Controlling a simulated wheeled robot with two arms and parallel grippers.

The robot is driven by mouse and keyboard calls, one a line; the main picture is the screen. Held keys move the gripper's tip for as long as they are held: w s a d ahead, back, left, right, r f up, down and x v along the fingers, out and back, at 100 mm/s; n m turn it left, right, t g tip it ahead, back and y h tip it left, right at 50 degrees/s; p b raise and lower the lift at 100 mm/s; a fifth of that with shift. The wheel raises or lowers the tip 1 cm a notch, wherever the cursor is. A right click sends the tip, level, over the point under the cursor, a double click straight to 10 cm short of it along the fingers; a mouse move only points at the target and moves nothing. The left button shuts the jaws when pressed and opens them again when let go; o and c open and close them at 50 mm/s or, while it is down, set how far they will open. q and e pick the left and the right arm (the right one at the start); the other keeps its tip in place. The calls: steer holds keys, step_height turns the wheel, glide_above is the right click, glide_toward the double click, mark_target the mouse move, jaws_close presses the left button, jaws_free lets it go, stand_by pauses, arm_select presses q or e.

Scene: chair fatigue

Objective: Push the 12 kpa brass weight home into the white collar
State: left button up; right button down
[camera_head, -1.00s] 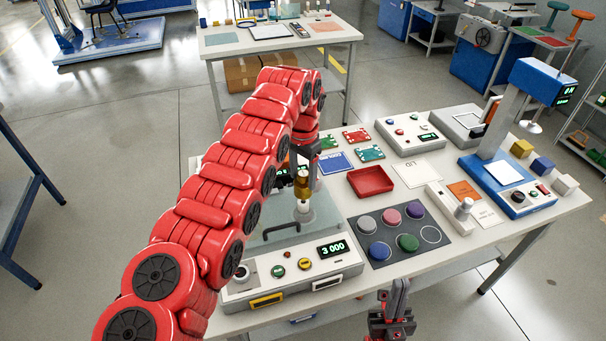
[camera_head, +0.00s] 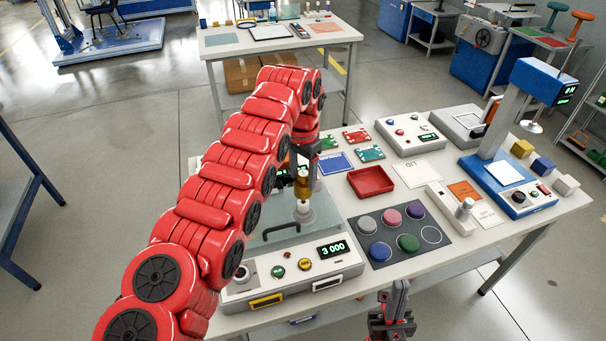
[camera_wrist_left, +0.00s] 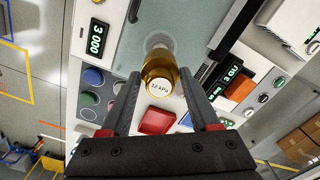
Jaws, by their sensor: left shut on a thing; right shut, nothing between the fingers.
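The brass weight (camera_head: 302,188) is upright over the machine with the 3 000 display. Its white top, marked 12 kPa, shows in the left wrist view (camera_wrist_left: 158,87). My left gripper (camera_wrist_left: 155,80) is shut on the weight; in the head view it is partly hidden by my red arm (camera_head: 240,160). The white collar (camera_head: 302,208) is directly below the weight, on the machine's glass-like plate. Whether the weight is seated in the collar or just touching it, I cannot tell. My right gripper (camera_head: 398,290) is shut and empty, at the table's front edge.
The machine's front panel (camera_head: 290,275) has buttons and a dark handle (camera_head: 281,229) behind it. To the right are a dark mat (camera_head: 398,250) with several coloured discs, a red tray (camera_head: 370,181) and a blue stand (camera_head: 505,190).

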mark_target(303, 184)
arm_select(q)
steer(key=shift+f+b, duration=1.25)
steer(key=shift+f, duration=0.45)
steer(key=o, duration=1.4)
steer(key=shift+c, duration=0.2)
steer(key=shift+r, duration=0.6)
step_height(303, 184, up, 5)
steer(key=shift+d+p, duration=0.15)
steer(key=shift+p, duration=0.55)
step_height(303, 184, up, 11)
steer(key=p, duration=1.1)
steer(key=shift+r, duration=0.15)
